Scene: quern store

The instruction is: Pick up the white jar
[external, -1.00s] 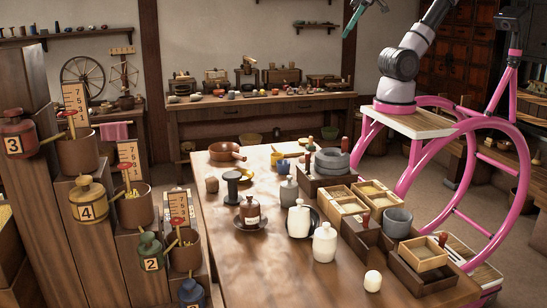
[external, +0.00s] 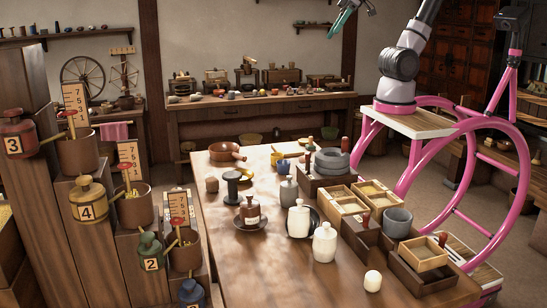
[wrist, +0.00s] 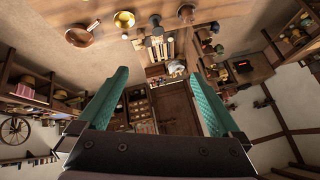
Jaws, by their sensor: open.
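Two white lidded jars stand upright on the wooden table in the external view. One white jar (external: 298,221) is a little further back, beside a dark plate; the other white jar (external: 324,243) is just in front and to the right. I cannot tell which one the task means. My gripper (external: 344,20) is high above the far part of the table, at the top edge of the picture, well away from both jars. In the wrist view its teal fingers (wrist: 158,78) are spread apart with nothing between them. I cannot make out either jar there.
The table (external: 260,268) also bears a brown jar on a saucer (external: 250,213), a grey jar (external: 289,190), a small white round object (external: 372,281) and a copper pan (external: 228,151). Wooden boxes (external: 420,255) and stone bowls line its right side. The front left is clear.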

